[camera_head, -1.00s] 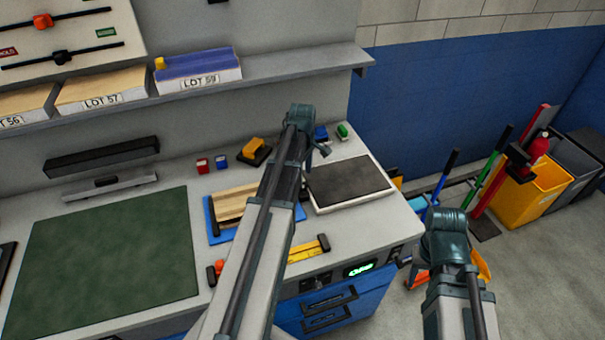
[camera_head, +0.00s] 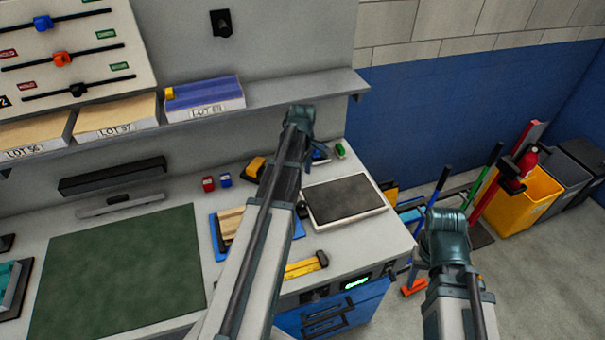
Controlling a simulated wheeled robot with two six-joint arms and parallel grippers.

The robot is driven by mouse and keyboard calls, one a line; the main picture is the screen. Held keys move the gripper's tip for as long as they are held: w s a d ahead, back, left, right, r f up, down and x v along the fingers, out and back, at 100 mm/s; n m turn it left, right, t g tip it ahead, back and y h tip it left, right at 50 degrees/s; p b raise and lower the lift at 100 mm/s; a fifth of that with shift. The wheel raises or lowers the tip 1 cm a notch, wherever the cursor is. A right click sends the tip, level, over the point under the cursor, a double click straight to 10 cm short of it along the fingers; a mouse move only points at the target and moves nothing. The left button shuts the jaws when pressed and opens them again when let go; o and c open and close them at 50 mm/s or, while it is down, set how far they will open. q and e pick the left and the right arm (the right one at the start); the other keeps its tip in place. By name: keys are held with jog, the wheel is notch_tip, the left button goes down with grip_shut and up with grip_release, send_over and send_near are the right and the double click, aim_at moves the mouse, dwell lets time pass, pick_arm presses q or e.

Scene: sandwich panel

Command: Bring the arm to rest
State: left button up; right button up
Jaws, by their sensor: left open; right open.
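My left arm (camera_head: 258,235) reaches up from the bottom across the bench, ending in a dark teal joint (camera_head: 300,117). A small grey part shows beside that joint, but I cannot make out any fingers. My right arm (camera_head: 458,305) comes in at the bottom right, with its teal joint (camera_head: 447,237) in front of the floor beyond the bench. I see nothing held by either arm.
The bench bears a green mat (camera_head: 120,275), a dark-topped scale-like plate (camera_head: 343,199), a blue tray (camera_head: 219,245) with wooden pieces and a yellow tool (camera_head: 303,267). A shelf (camera_head: 290,98) runs above. A yellow bin (camera_head: 530,203) stands on the floor at right.

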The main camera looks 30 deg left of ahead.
pick_arm(q)
jog(key=s+d+f+m+b, duration=0.2)
jog(key=s+d+m, duration=0.3)
jog(key=d, duration=0.5)
jog(key=s+d+f+m+b, duration=0.2)
jog(key=s+d+m, duration=0.4)
jog(key=d+m, duration=0.3)
jog(key=s+d+f+m+y+b, duration=0.1)
jog(key=s+d+m, duration=0.4)
jog(key=d, duration=0.7)
jog(key=f+m+b, duration=0.1)
jog(key=m, duration=0.1)
jog(key=shift+s+f+m+b, duration=0.3)
jog(key=shift+m+b, duration=0.05)
jog(key=shift+m, duration=0.05)
